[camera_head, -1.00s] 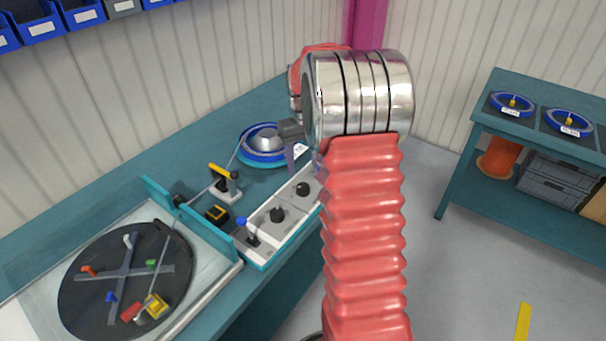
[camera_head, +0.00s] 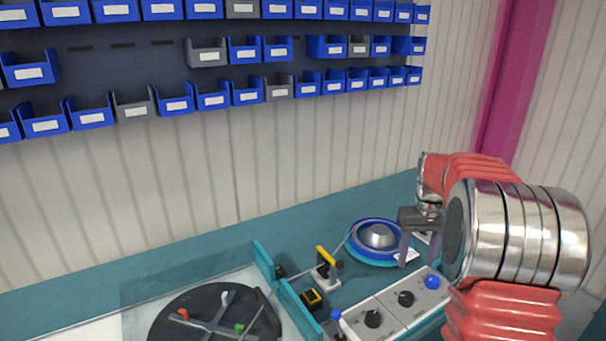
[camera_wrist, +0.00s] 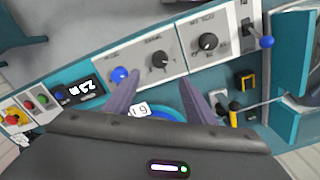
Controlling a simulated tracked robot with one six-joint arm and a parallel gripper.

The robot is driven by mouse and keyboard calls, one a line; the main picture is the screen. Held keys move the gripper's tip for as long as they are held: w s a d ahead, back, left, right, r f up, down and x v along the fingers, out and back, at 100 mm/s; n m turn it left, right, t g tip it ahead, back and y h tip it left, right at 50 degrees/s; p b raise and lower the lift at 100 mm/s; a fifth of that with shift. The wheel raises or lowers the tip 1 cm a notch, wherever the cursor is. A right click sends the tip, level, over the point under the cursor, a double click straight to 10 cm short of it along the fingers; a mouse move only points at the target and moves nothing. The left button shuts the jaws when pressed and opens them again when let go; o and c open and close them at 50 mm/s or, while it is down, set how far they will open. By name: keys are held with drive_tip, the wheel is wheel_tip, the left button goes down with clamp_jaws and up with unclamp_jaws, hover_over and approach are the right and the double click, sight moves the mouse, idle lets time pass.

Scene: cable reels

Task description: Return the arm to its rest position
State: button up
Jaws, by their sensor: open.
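My arm rises at the right of the head view, with a red ribbed sleeve and a silver banded joint. My gripper (camera_head: 408,250) is partly hidden behind that joint, above the teal bench beside the blue reel (camera_head: 378,237). In the wrist view my gripper's two grey-purple fingers (camera_wrist: 156,98) stand apart with nothing between them. The blue reel (camera_wrist: 168,113) shows only in part behind them, with a white label on it. The fingers appear to be over the bench, near the control panel (camera_wrist: 165,58); whether they touch anything cannot be told.
The control panel (camera_head: 382,312) has black knobs and blue-tipped controls. A yellow-topped cable guide (camera_head: 326,268) stands left of the reel. A black turntable (camera_head: 205,325) with coloured pegs lies at the lower left. Blue and grey bins (camera_head: 175,104) line the wall above.

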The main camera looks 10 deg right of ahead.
drive_tip(key=s+a+r+n+t, duration=0.1)
drive_tip(key=s+a+r, duration=0.3)
drive_tip(key=s+a, duration=0.8)
drive_tip(key=s+a+r+n+t, duration=0.1)
drive_tip(key=s+a+r+t, duration=0.3)
drive_tip(key=s+a, duration=0.9)
drive_tip(key=shift+a+t, duration=0.3)
drive_tip(key=shift+a, duration=0.6)
drive_tip(key=shift+s, duration=0.2)
